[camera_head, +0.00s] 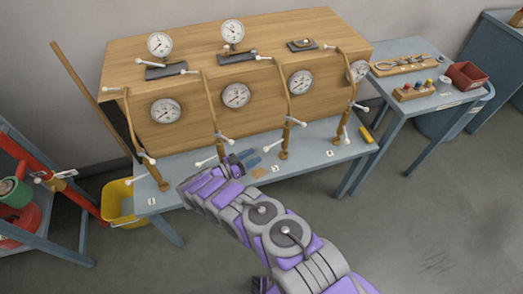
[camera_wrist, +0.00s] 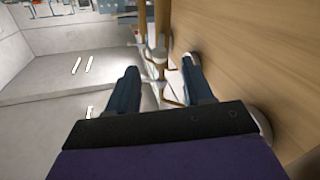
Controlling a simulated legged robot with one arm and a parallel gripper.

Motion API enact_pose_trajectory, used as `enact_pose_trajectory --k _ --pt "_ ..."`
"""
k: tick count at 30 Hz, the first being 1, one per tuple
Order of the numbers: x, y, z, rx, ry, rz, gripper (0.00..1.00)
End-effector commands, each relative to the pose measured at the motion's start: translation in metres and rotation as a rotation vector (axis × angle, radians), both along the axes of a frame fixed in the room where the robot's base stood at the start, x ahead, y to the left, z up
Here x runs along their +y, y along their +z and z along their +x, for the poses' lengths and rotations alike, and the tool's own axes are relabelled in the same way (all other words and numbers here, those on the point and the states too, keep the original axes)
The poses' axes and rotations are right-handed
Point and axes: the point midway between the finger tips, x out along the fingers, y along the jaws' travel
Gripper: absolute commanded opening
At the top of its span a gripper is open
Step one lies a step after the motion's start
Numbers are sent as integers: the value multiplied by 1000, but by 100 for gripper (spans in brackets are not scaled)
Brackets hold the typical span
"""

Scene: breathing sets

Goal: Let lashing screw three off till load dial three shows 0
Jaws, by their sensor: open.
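A wooden crate (camera_head: 205,82) on a blue-grey bench (camera_head: 185,185) is held by several tan lashings, each with a screw with white-tipped bars and a round dial on the crate front. Counting from the left, the third screw (camera_head: 290,121) has the third dial (camera_head: 301,82) above it; its needle is too small to read. My gripper (camera_head: 251,160) is open and empty, low in front of the crate, between the second screw (camera_head: 222,138) and the third, pointing right. In the wrist view, a tan lashing screw with a pale crossbar (camera_wrist: 157,56) stands beyond and between my open fingertips (camera_wrist: 160,67).
A yellow bucket (camera_head: 119,203) is at lower left; a side table (camera_head: 410,110) with small parts is at right.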

Motion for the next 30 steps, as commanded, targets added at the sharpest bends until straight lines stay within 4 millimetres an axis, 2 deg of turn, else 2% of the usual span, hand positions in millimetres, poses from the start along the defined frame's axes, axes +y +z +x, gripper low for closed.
enact_pose_trajectory --k 6,13,19,30 --pt "40 -3 -29 1 3 3 51" --pt "72 -3 -50 0 1 4 51" --pt "82 -2 -58 0 0 2 51" --pt "83 -1 -59 1 0 2 51"
